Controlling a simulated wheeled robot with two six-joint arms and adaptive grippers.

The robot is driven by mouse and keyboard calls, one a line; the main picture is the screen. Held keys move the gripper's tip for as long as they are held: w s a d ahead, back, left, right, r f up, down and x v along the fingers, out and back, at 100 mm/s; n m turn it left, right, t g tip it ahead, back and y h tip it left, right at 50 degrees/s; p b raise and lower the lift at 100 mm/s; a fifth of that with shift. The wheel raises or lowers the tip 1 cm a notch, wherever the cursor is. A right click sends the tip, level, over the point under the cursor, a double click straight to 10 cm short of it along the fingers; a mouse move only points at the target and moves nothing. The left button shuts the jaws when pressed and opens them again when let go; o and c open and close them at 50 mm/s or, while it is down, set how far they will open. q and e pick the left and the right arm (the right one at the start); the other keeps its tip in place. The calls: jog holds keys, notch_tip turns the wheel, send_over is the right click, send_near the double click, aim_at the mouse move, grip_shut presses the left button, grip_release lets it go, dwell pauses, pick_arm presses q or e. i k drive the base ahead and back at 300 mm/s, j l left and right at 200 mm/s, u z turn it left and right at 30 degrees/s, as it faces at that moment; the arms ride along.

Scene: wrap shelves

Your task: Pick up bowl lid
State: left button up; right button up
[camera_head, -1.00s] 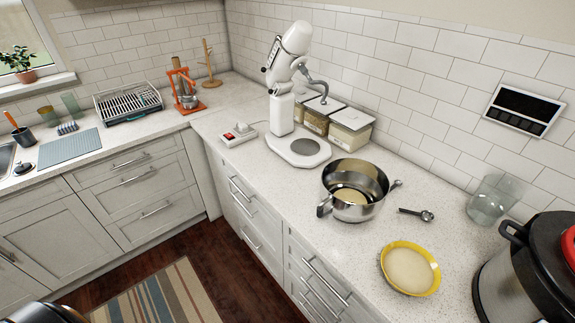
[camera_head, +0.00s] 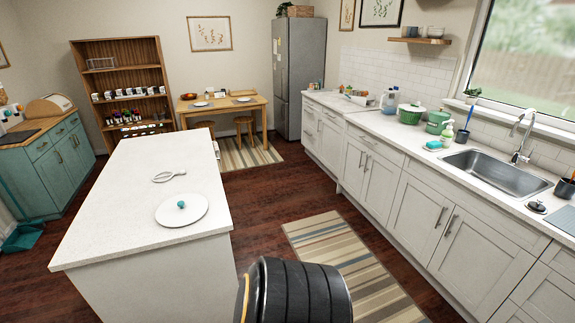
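A flat white round lid (camera_head: 181,212) with a small teal knob lies near the front end of the white island top (camera_head: 130,215). It looks like the bowl lid. A white ring-shaped thing with a handle (camera_head: 168,176) lies just behind it on the island. Neither of my grippers is in view.
The long counter (camera_head: 385,128) with a sink (camera_head: 495,176) and green pots (camera_head: 411,113) runs along the right. A striped rug (camera_head: 340,260) lies on the floor between it and the island. A dining table (camera_head: 222,108), shelf (camera_head: 125,85) and fridge (camera_head: 300,75) stand at the back.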

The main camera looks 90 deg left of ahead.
aim_at(184, 210)
jog(key=u, duration=2.95)
